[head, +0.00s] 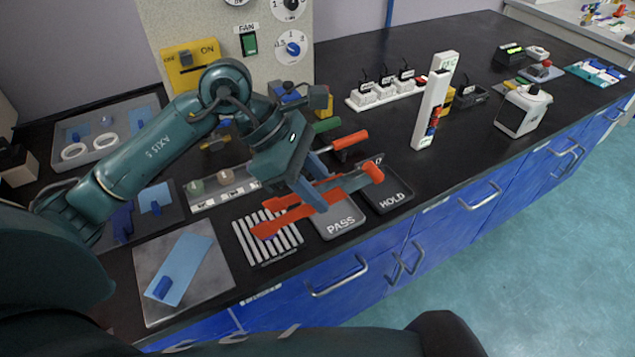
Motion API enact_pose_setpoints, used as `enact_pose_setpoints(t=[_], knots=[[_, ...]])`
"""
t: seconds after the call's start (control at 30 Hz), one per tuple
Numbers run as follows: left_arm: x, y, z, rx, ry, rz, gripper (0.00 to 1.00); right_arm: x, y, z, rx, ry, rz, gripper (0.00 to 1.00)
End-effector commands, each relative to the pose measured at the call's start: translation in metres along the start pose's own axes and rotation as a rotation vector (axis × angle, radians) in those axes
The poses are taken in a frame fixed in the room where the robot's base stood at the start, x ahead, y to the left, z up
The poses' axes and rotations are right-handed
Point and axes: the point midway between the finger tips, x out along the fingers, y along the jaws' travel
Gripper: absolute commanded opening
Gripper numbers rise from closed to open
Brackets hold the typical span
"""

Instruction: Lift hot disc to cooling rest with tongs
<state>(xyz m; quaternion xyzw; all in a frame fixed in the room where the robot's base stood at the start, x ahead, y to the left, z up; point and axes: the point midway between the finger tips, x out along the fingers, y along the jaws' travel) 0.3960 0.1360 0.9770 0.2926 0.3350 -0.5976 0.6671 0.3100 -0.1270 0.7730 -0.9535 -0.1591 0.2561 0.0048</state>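My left gripper (316,183) reaches over the front of the bench, its blue fingers shut on red-orange tongs (345,181). My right gripper is not in view.
A PASS tray (338,222) and HOLD tray (391,197) adjoin the rest on the right. A metal plate with a blue sheet (186,266) lies left. An orange-handled tool (351,140) lies behind.

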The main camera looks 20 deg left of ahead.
Motion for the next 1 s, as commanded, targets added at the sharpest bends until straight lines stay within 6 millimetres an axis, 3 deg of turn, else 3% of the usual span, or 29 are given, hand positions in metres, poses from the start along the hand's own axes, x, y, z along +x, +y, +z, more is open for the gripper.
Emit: enact_pose_setpoints(t=[0.17,0.8,1.0], knots=[[-0.003,0.000,0.002,0.001,-0.001,0.001,0.30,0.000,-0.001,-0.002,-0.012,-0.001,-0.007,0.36],[-0.076,-0.001,0.058,0.002,-0.001,0.002,0.30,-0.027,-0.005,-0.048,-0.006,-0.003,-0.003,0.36],[-0.081,-0.001,0.061,0.000,0.000,0.000,0.30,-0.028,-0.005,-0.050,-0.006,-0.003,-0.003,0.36]])
